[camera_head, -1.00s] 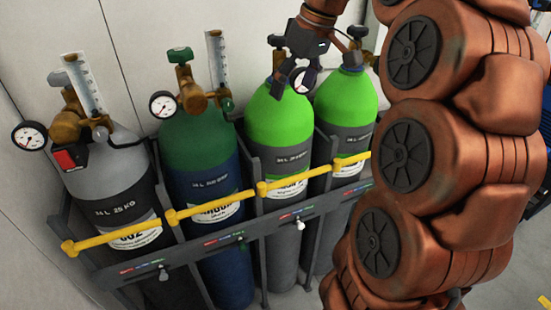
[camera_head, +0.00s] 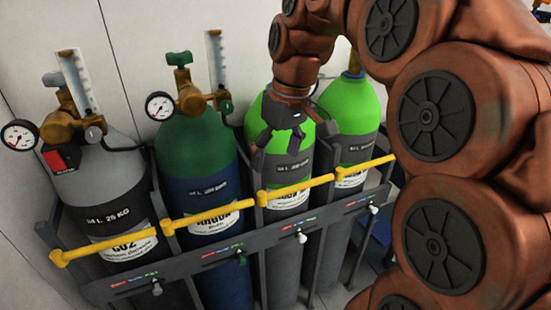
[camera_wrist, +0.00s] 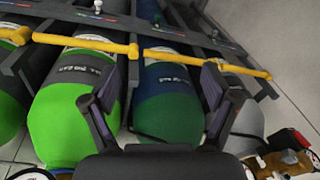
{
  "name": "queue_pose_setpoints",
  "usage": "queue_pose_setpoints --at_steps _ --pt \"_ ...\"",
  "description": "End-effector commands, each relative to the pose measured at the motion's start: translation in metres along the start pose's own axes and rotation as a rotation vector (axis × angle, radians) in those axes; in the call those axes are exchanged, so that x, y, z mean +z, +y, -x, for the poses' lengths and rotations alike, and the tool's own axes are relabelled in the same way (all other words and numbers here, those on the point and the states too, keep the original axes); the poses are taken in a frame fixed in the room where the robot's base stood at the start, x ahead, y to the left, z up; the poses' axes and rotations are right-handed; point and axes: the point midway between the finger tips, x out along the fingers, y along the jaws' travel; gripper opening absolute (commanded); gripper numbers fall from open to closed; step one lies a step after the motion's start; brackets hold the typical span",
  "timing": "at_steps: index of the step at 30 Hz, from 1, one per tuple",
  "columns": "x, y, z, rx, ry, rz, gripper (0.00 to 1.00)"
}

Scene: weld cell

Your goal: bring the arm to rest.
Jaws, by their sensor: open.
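My gripper (camera_head: 282,138) is open, with nothing between its fingers. In the head view it overlaps the upper part of the third cylinder (camera_head: 291,168), bright green over grey, and hides its valve. In the wrist view the open fingers (camera_wrist: 148,90) spread in front of a bright green cylinder (camera_wrist: 66,122) and the dark green and blue cylinder (camera_wrist: 167,112). I cannot tell whether the gripper touches any cylinder. My arm is bent, reaching in from the right of the head view.
A grey CO2 cylinder (camera_head: 102,180) and the argon cylinder (camera_head: 198,150) stand left, with gauges and flow tubes on top. Another bright green cylinder (camera_head: 352,105) stands right. Yellow bars (camera_head: 220,206) cross the dark rack (camera_head: 215,258). A pale wall (camera_head: 135,30) is close behind.

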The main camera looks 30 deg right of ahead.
Motion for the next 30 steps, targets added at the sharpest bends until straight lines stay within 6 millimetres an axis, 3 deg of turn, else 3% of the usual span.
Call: queue_pose_setpoints --at_steps 20,23,30 --pt "0.004 -0.004 -0.004 0.001 -0.007 -0.003 0.87" --pt "0.012 -0.013 -0.013 0.005 -0.023 -0.013 0.87" --pt "0.059 -0.048 -0.054 0.028 -0.102 -0.068 0.87"
